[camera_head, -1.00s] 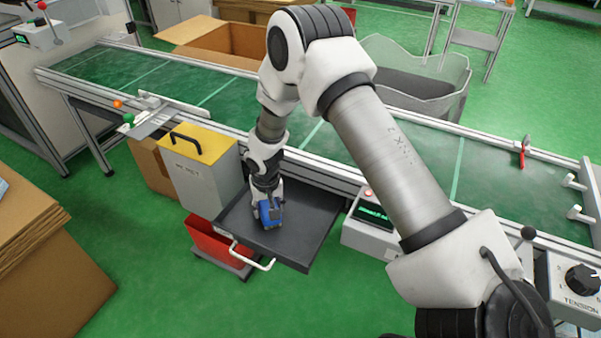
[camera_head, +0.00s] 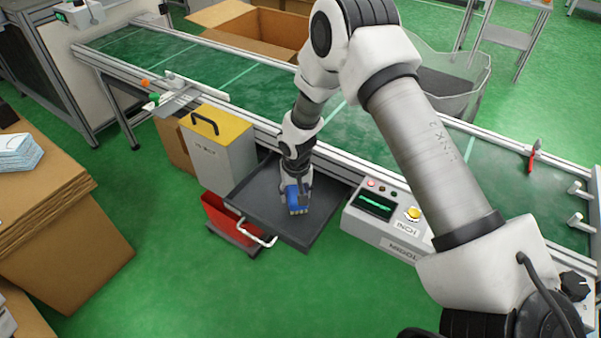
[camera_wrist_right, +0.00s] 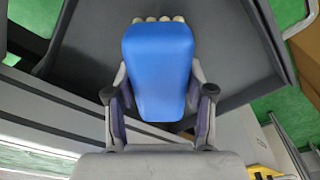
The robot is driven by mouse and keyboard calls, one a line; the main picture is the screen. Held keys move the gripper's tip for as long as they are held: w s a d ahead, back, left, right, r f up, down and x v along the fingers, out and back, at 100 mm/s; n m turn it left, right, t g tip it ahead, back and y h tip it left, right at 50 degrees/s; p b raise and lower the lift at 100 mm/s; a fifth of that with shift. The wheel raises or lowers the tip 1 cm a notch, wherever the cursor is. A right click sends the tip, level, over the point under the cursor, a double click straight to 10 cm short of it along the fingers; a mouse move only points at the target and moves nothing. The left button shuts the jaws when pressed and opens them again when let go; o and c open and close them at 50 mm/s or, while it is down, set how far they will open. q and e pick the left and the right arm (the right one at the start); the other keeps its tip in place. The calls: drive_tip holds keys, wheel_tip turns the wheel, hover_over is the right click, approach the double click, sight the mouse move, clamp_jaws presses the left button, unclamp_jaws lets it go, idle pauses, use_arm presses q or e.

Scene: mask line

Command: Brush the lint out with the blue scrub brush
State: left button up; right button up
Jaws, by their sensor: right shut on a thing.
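The blue scrub brush (camera_head: 297,198) is in my right gripper (camera_head: 298,184), above or in the dark grey drawer tray (camera_head: 262,205). In the right wrist view the blue brush block (camera_wrist_right: 158,72) fills the space between the two fingers of my right gripper (camera_wrist_right: 158,105), with pale bristle tufts (camera_wrist_right: 160,19) at its far end. The gripper is shut on the brush. I cannot tell whether the bristles touch the tray floor. No lint can be made out in the tray. My left gripper is not in view.
The green conveyor belt (camera_head: 240,95) runs behind the tray. A grey box with a yellow lid (camera_head: 217,135) and a red bin (camera_head: 222,212) stand left of the tray. A control box (camera_head: 385,217) is at its right. Cardboard boxes (camera_head: 70,245) stand at left.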

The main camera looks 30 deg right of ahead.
drive_tip(key=shift+r+p, duration=1.9)
drive_tip(key=shift+r, duration=0.7)
